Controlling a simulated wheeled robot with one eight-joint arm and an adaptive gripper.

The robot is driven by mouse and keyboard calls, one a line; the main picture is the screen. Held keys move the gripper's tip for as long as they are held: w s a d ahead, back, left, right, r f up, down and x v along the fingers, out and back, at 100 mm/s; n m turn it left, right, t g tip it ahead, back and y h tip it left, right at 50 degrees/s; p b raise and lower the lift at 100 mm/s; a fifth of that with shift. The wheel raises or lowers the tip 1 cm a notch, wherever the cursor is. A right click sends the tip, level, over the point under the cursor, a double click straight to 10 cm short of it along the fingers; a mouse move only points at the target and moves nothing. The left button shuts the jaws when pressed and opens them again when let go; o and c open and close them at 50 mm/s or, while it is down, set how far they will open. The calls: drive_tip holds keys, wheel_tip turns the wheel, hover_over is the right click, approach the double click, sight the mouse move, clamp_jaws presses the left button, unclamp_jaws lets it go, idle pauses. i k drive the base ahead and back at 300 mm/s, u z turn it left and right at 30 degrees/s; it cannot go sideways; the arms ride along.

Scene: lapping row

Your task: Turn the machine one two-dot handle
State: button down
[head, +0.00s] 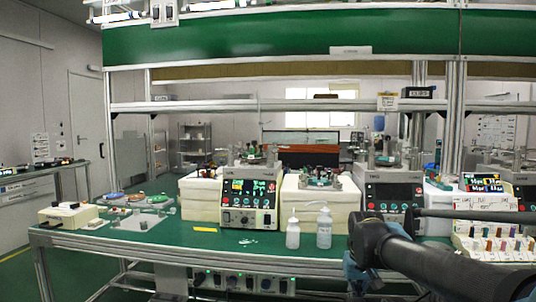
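A machine (249,200) with a lit screen and a row of knobs (245,218) stands on the green bench left of centre. A second machine (391,200) with a dark screen stands right of centre, partly behind my arm. No label I can read says which is machine one. A strip of dark knobs or handles (232,283) hangs under the bench's front edge. Dot marks are too small to make out, so I cannot tell which handle has two dots. My arm crosses the lower right; my gripper is not visible.
Two bottles (293,233) (324,228) stand near the front edge of the bench (180,246). White blocks (200,198) flank the left machine. A rack of small coloured-top items (492,242) is at right. A yellow strip (205,232) lies on the left, where some green surface is clear.

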sight(270, 152)
drive_tip(key=u, duration=0.05)
drive_tip(key=k, duration=0.9)
drive_tip(key=u, duration=0.45)
drive_tip(key=i, duration=1)
